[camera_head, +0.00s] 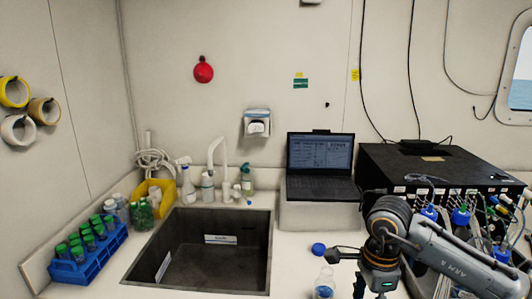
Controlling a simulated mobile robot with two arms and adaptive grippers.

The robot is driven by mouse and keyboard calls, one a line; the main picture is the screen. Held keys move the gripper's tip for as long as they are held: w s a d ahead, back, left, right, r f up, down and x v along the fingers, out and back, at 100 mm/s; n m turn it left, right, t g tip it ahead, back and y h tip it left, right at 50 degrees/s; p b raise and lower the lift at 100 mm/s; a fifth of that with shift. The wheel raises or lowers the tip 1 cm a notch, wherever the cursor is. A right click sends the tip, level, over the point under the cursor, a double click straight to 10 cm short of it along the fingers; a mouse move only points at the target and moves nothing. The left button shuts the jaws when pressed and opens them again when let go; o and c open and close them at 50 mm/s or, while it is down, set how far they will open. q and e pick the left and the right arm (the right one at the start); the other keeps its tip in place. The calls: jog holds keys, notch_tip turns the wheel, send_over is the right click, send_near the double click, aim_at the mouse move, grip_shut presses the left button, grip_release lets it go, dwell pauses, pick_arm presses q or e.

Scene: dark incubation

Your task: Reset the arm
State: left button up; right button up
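My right arm comes in from the lower right and bends down at a dark, orange-ringed joint. Its gripper (347,268) is low over the counter, just right of a clear bottle. The dark fingers look spread apart, with nothing seen between them. My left arm and gripper are not in view.
A laptop (320,160) on a white box and a black instrument (440,170) stand behind. A sink (170,272) and a blue tube rack (90,262) are to the left.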

jog(key=w+a+f+m+g+y+b, duration=0.1)
jog(key=a+f+m+y+b, duration=0.1)
jog(key=a+f+m+y, duration=0.55)
jog(key=w+a+f+m+y+b, duration=0.15)
jog(key=a+f+y, duration=0.35)
jog(key=a, duration=0.5)
jog(key=w+d+f+m+t+y+b, duration=0.15)
jog(key=w+f+m+t+y, duration=0.3)
jog(key=f+m+t, duration=0.55)
jog(key=d+f+m+t+h+b, duration=0.25)
jog(key=d+f+m+h, duration=0.5)
jog(key=f+m, duration=0.7)
jog(key=s+d+f+m+g+h, duration=0.1)
jog(key=s+d+f+m+h, duration=0.25)
jog(key=s+f, duration=0.35)
jog(key=s+d+f+m+g+h+b, duration=0.1)
jog(key=s+d+f+m+h, duration=0.15)
jog(key=s+f+m, duration=0.5)
jog(key=s+d+f+m+g+h, duration=0.15)
jog(key=s+d+f, duration=0.25)
jog(key=f, duration=0.5)
jog(key=s+f+m+g+h, duration=0.1)
jog(key=s+f+m+g, duration=0.2)
jog(key=s, duration=1.2)
jog(key=s+d+f+m+g+h+b, duration=0.1)
jog(key=s+f+m+g, duration=0.2)
jog(key=s+f, duration=0.5)
jog(key=s+g, duration=0.1)
jog(key=s, duration=0.6)
jog(key=shift+d, duration=0.2)
